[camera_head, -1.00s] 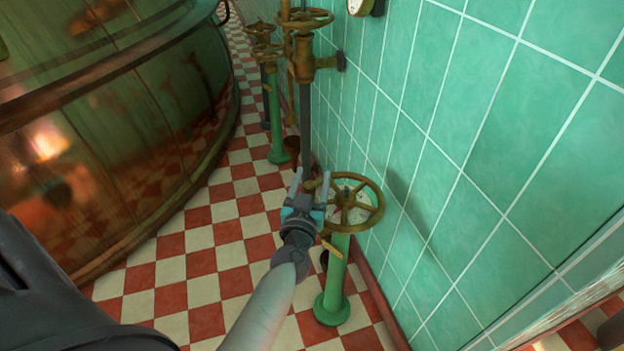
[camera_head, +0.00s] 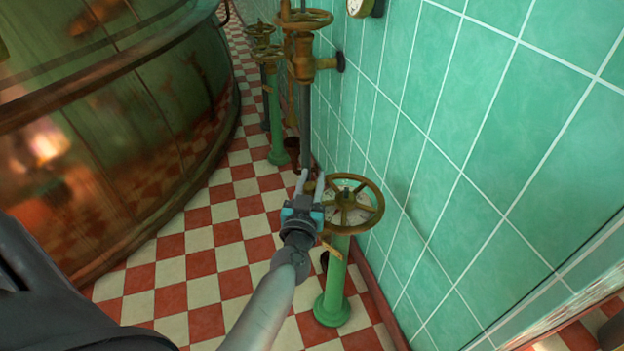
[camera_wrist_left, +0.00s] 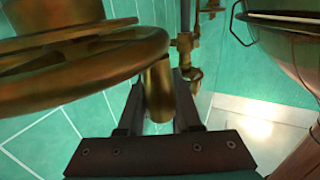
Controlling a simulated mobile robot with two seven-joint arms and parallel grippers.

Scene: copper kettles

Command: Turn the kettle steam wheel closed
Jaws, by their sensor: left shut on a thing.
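A brass spoked handwheel (camera_head: 371,222) sits on top of a green pedestal (camera_head: 336,285) beside the tiled wall. A pale dial plate shows beneath its spokes. My left gripper (camera_head: 312,186) is at the wheel's left edge. In the left wrist view, the wheel's rim (camera_wrist_left: 95,75) fills the left side and its upright handle peg (camera_wrist_left: 159,90) stands between my fingers (camera_wrist_left: 158,105). The gripper is shut on this peg. In the head view the gripper mostly hides the peg. My right gripper is not in view.
More brass handwheels (camera_head: 303,18) stand farther back on pipes and a green post (camera_head: 276,120). A large copper kettle (camera_head: 130,110) fills the left. The green tiled wall (camera_head: 470,150) is close on the right. The checkered floor (camera_head: 215,235) between is clear.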

